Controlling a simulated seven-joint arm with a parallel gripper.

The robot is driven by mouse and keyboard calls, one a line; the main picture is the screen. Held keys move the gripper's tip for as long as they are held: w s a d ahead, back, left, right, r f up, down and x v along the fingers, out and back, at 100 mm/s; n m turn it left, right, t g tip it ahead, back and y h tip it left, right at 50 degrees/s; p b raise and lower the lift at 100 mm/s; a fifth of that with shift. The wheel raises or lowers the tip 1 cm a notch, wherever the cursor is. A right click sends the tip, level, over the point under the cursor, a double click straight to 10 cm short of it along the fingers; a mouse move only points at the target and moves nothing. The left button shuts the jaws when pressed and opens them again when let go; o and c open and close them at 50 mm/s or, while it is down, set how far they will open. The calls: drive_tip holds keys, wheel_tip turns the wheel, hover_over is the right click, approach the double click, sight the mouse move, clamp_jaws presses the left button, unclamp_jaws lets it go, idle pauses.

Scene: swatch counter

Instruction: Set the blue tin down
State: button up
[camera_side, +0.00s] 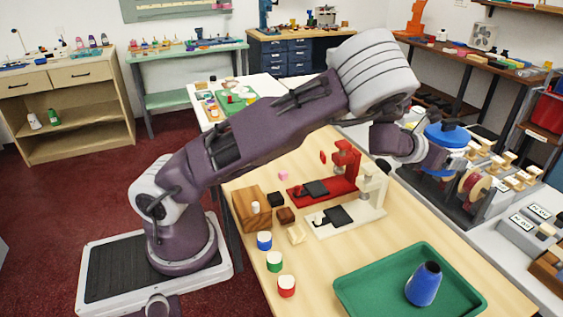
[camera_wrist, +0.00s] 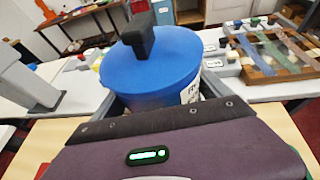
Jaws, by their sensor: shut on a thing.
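The blue tin (camera_wrist: 150,65) fills the upper middle of the wrist view, with a broad blue lid, a black knob and a white label partly showing. My gripper (camera_wrist: 158,98) is shut on it, its grey fingers on either side of the body. In the side view the tin (camera_side: 446,136) is at the upper right, lid up and roughly upright, at the end of my raised arm. My gripper (camera_side: 430,154) there holds it above the height of the table. The tin's underside is hidden.
The wooden table (camera_side: 230,286) carries a green tray (camera_side: 375,305) with a blue tapered vessel (camera_side: 423,284), a red press (camera_side: 340,170), a cream press (camera_side: 369,197) and several small blocks and pots. A grey bench (camera_side: 470,217) with spools stands at right. Bare wood lies left of the tray.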

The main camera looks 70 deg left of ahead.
drive_tip(key=s+a+n+y, duration=0.1)
drive_tip(key=a+n+y, duration=0.15)
drive_tip(key=a, duration=0.95)
drive_tip(key=n+g+y, duration=0.7)
drive_tip(key=n+y, duration=0.1)
hover_over(281, 160)
wheel_tip(281, 160, down, 21)
drive_tip(key=shift+d+r, duration=0.1)
drive_tip(key=shift+d, duration=0.05)
drive_tip(key=o, duration=1.9)
drive_tip(key=shift+f, duration=0.2)
drive_tip(key=shift+c, duration=0.2)
